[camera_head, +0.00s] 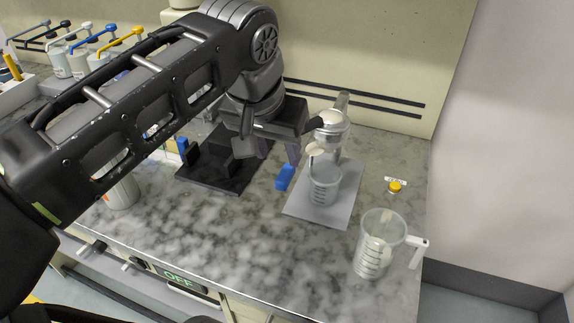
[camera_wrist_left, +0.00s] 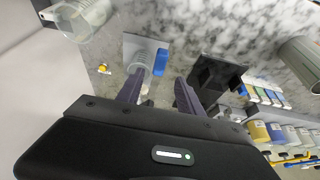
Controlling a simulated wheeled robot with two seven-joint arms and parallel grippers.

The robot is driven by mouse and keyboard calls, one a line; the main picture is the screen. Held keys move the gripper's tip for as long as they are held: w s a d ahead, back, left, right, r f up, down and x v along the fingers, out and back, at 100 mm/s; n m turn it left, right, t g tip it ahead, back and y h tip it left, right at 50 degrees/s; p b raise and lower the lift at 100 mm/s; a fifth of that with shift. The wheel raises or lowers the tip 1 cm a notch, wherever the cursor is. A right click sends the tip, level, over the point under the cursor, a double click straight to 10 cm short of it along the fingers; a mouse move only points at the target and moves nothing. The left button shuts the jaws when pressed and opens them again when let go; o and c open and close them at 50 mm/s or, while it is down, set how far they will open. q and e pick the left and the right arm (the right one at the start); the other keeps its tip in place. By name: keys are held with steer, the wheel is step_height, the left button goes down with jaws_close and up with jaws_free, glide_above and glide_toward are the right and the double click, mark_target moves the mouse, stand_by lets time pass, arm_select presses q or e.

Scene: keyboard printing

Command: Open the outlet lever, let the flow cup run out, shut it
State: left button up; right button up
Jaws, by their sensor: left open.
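The metal flow cup (camera_head: 331,131) stands on a grey plate (camera_head: 310,207) on the marble bench, with a clear beaker (camera_head: 325,183) below it. The beaker also shows in the left wrist view (camera_wrist_left: 146,58). A dark bar reaches left from the cup; I cannot tell whether it is the outlet lever. A blue block-like piece (camera_head: 285,177) shows left of the beaker; it also shows in the wrist view (camera_wrist_left: 161,62). My left gripper (camera_head: 279,157) is open and empty, left of the cup and above the blue piece. My right gripper is out of view.
A clear jug (camera_head: 378,245) stands at the front right. A yellow button (camera_head: 395,187) lies behind it. A black stand (camera_head: 215,162) is left of the grey plate. Several pump bottles (camera_head: 78,62) stand at the far left. The front middle of the bench is clear.

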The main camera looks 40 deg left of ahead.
mark_target(285, 173)
arm_select(q)
steer(key=shift+x, duration=3.95)
jaws_close()
